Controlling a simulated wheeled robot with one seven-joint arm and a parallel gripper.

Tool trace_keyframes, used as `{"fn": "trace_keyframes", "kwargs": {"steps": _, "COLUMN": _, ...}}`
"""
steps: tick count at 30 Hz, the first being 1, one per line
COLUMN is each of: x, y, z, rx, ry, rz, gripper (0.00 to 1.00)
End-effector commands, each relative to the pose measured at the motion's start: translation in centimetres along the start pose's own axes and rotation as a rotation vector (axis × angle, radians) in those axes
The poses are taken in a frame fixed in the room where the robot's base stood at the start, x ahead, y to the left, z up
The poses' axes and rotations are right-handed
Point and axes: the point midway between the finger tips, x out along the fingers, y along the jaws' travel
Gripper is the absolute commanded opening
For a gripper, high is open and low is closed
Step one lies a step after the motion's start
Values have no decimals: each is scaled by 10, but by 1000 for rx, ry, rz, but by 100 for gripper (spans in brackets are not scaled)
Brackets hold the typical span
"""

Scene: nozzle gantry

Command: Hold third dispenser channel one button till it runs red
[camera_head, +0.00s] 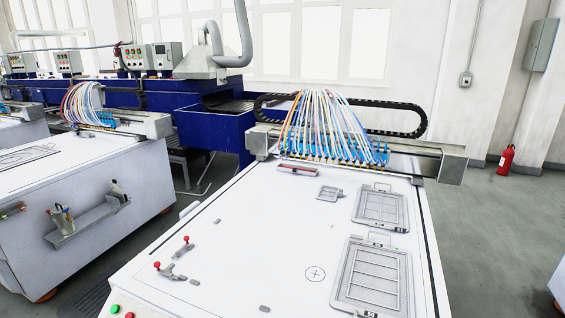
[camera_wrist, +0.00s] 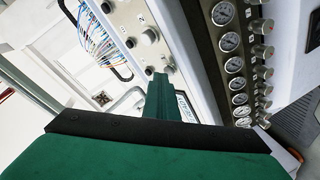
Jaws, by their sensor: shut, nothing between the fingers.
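My gripper (camera_wrist: 160,80) shows in the wrist view as a green body with narrow dark green fingers, shut and empty. The fingertips reach in front of a pale panel (camera_wrist: 132,15) with several round knobs or buttons, among them a dark one (camera_wrist: 130,42) and a larger grey one (camera_wrist: 149,37). Contact between fingertips and panel cannot be told. Which of these is the channel one button cannot be told, and no red light shows on them. In the head view, the nozzle gantry (camera_head: 453,165) carries blue nozzles (camera_head: 335,150) with coloured hoses. My gripper is not in the head view.
In the wrist view, a dark strip of gauges (camera_wrist: 229,42) with metal knobs (camera_wrist: 262,27) stands close right of the fingers. In the head view, the white table (camera_head: 250,240) holds metal frames (camera_head: 381,207), red-knobbed clamps (camera_head: 165,268) and edge buttons (camera_head: 115,309).

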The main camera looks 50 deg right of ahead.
Motion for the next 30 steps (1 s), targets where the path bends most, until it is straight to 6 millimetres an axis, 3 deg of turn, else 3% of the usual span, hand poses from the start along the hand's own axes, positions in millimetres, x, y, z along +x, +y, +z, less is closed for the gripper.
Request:
{"fn": "trace_keyframes", "kwargs": {"steps": 17, "x": 0, "y": 0, "z": 0, "rx": 0, "ry": -1, "rz": 0, "gripper": 0}}
{"fn": "trace_keyframes", "kwargs": {"steps": 30, "x": -12, "y": 9, "z": -9, "rx": 1, "ry": 0, "rz": 0, "gripper": 0}}
